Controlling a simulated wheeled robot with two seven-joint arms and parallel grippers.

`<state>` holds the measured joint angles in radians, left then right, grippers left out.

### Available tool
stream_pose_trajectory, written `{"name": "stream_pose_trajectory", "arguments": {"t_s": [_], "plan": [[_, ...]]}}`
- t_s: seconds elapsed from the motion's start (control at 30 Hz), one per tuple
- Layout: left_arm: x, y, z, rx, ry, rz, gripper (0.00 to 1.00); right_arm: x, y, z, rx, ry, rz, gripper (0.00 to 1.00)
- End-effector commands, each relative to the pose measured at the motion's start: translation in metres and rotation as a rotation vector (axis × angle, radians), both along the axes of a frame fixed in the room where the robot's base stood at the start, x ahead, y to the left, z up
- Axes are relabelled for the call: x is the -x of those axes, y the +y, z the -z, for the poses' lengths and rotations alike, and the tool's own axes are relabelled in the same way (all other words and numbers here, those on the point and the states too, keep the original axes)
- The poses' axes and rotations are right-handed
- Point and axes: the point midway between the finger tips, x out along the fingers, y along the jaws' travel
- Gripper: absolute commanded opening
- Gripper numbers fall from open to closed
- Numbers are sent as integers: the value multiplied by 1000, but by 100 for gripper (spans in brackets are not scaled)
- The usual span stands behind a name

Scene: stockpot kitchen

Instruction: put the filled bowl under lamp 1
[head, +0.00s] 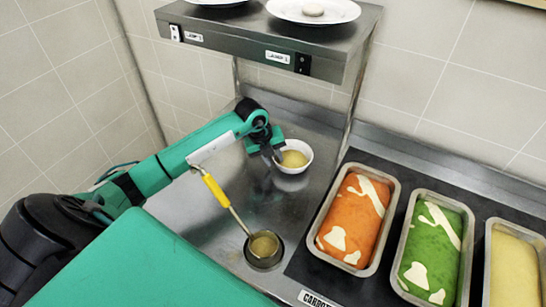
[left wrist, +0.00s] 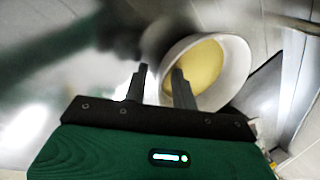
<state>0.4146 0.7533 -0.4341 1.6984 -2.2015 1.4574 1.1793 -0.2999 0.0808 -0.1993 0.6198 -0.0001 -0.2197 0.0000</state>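The white bowl (head: 293,157) holds yellow soup and stands upright on the steel counter, below the raised shelf. My left gripper (head: 272,154) is at the bowl's left rim. In the left wrist view, the fingers (left wrist: 160,85) are apart, one over the inside of the bowl (left wrist: 235,65) and one outside its wall. A gap shows between the outer finger and the wall. The steel lamp shelf (head: 262,40) has two small labels with switches on its front edge; I cannot read their numbers for sure. My right gripper is not in view.
A ladle with a yellow handle (head: 216,190) rests in a round well (head: 264,250) in front of the bowl. Pans of orange (head: 354,220), green (head: 432,250) and yellow food (head: 515,270) stand at the right. Two plates sit on the shelf. A shelf post rises right of the bowl.

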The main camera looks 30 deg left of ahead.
Motion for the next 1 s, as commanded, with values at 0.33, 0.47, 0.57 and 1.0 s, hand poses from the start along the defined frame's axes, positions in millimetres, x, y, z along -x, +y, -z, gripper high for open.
{"name": "stream_pose_trajectory", "arguments": {"t_s": [0.33,0.47,0.57,1.0], "plan": [[9,9,-42,-2,-5,1,27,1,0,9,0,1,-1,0],[16,15,-70,-2,-5,1,27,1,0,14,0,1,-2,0],[21,19,-88,-1,-4,0,27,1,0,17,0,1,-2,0],[28,24,-117,1,1,-1,27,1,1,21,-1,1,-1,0]]}}
